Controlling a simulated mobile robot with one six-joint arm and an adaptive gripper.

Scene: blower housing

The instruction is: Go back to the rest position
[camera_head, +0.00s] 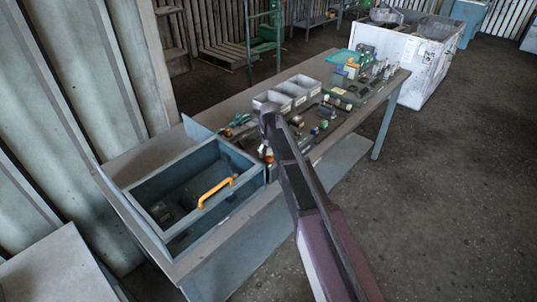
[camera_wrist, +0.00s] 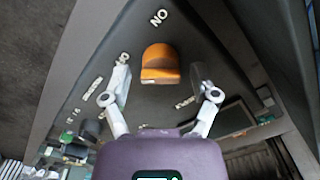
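In the wrist view my gripper (camera_wrist: 160,84) is open, its two pale fingers spread wide. An orange piece (camera_wrist: 160,64) shows between and beyond the fingertips, with clear gaps on both sides. It sits on a dark panel with white lettering, including "NO" (camera_wrist: 159,17). In the head view my dark and purple arm reaches up from the bottom over the bench. The fingers cannot be made out there.
A workbench (camera_head: 240,103) carries a blue-grey open box (camera_head: 150,207) with an orange handle (camera_head: 215,192), grey bins (camera_head: 285,94) and several small parts. A white crate (camera_head: 405,62) stands beyond. The floor (camera_head: 450,190) at right is clear.

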